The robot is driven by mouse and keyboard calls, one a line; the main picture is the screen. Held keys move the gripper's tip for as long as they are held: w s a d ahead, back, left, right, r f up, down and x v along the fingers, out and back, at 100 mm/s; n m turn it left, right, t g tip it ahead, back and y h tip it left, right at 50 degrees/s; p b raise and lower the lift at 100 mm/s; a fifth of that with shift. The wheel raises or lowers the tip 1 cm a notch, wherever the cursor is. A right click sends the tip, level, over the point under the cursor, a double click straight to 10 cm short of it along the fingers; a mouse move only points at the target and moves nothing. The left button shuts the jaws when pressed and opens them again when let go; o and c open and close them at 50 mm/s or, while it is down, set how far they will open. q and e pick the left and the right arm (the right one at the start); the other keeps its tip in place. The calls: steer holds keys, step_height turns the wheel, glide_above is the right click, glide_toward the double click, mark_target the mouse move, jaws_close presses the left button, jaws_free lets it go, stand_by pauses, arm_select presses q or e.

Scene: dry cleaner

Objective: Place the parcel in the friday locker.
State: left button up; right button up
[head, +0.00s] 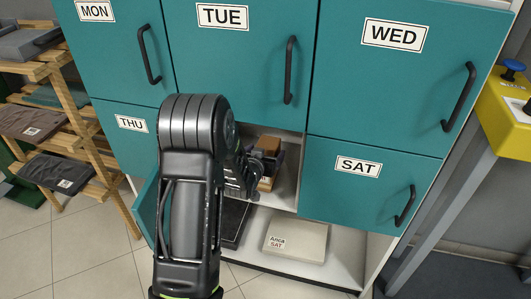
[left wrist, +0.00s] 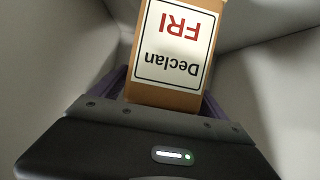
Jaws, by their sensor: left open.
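The parcel is a brown box with a white label reading "Declan FRI"; it shows in the left wrist view (left wrist: 170,50) and in the head view (head: 269,147). It sits inside the open locker compartment (head: 286,187) between the THU and SAT doors; the friday name is not visible on it. My left gripper (head: 247,175) reaches into this compartment. In the left wrist view it is open, with purple fingers (left wrist: 162,92) on both sides of the parcel's near end. Whether they touch it is unclear. My right gripper is not in view.
An open teal door (head: 147,208) stands left of my arm. The SAT door (head: 370,190) is shut. A wooden rack (head: 75,135) stands left, a yellow machine (head: 505,115) right.

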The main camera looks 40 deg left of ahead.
arm_select(q)
steer(key=p+v, duration=0.1)
steer(key=v, duration=1.1)
steer(key=shift+p, duration=0.3)
stand_by(0.3)
steer(key=s+d+f+m+g+h, duration=0.1)
steer(key=s+d+f+g+h, duration=0.2)
steer(key=d+f, duration=0.6)
steer(key=s+d+f+m+g+h, duration=0.1)
steer(key=s+d+f+g+h, duration=0.15)
steer(key=d+f, duration=0.65)
steer(key=s+d+f+g+h, duration=0.1)
steer(key=s+d+f+g, duration=0.2)
steer(key=s+d, duration=0.5)
steer(key=s+d+f+g+h, duration=0.2)
steer(key=s+d+f+g, duration=0.1)
steer(key=s+d+f, duration=0.3)
steer(key=s+d, duration=0.2)
steer(key=shift+s, duration=0.35)
